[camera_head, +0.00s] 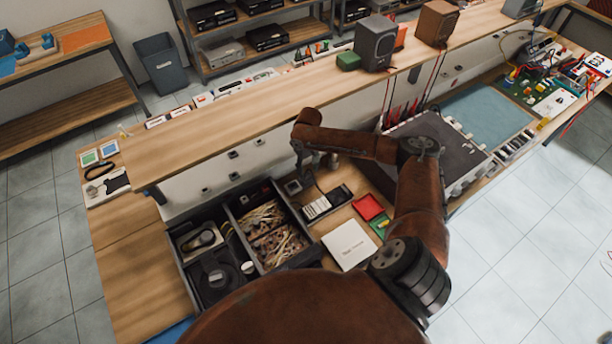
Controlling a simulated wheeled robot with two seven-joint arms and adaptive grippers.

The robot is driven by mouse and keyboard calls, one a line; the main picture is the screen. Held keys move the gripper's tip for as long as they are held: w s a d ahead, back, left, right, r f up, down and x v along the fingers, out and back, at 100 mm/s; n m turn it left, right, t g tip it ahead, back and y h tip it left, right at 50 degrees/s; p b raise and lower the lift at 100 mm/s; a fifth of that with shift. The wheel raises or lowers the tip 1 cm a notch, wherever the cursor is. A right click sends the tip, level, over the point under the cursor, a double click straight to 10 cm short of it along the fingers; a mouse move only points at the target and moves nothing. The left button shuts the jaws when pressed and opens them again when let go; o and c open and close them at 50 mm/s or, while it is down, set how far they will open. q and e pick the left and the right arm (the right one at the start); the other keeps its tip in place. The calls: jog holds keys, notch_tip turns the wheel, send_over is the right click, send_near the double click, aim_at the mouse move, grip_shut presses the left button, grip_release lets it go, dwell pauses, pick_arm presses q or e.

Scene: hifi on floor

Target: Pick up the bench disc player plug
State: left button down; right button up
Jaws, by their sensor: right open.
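My right arm reaches in from the lower right, bends at the elbow and runs left over the bench. My right gripper (305,163) is at its end, pointing down, open, in front of the pale socket panel. It is just above a small square socket-like piece (292,187) at the panel's foot. A thin dark cable shows close to the gripper. I cannot make out the disc player plug for certain; it is small or hidden near the gripper. My left gripper is not in view.
A black divided tray (284,198) with cables stands left of the gripper. A black-and-white device (327,203), a red box (368,207) and a white booklet (349,244) lie to the right. The raised wooden shelf (215,125) runs behind.

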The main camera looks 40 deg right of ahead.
aim_at(308, 175)
notch_tip(308, 175, down, 4)
jog(key=shift+a+f, duration=0.1)
jog(key=shift+c, duration=0.3)
grip_shut()
